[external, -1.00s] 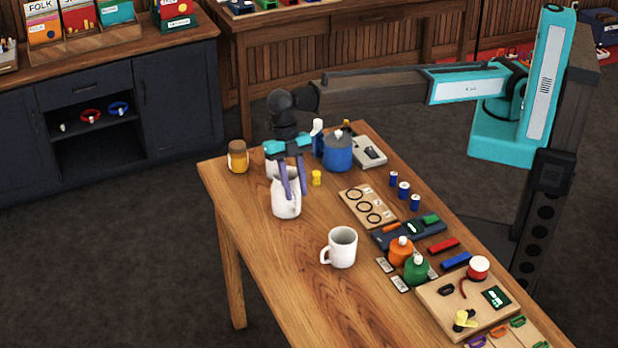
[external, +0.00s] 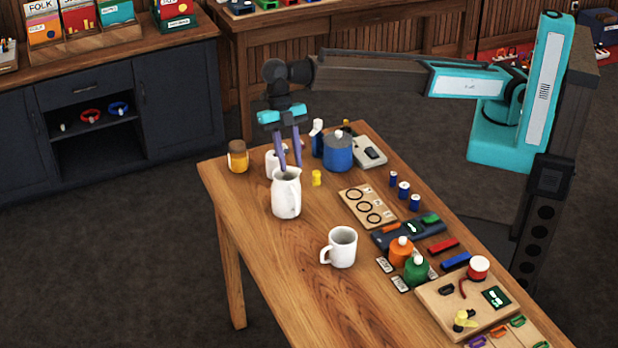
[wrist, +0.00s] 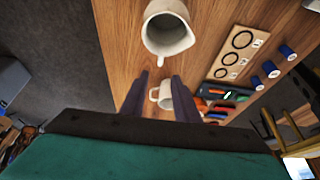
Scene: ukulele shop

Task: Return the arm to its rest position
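My gripper (external: 289,165) points down above the white pitcher (external: 287,197) on the wooden table (external: 290,262). In the external view its two purple fingers are apart with nothing between them, and the tips are close to the pitcher's rim. In the wrist view the fingers (wrist: 162,78) are also spread, and the pitcher (wrist: 167,30) stands beyond the fingertips, its mouth open to the camera. My arm reaches across from the right over the table.
A white mug (external: 342,248) stands nearer the front. A blue jar (external: 338,153), an amber jar (external: 238,157) and a small yellow piece (external: 316,178) stand around the pitcher. A ring board (external: 367,207) and several small parts line the right side. The table's left front is clear.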

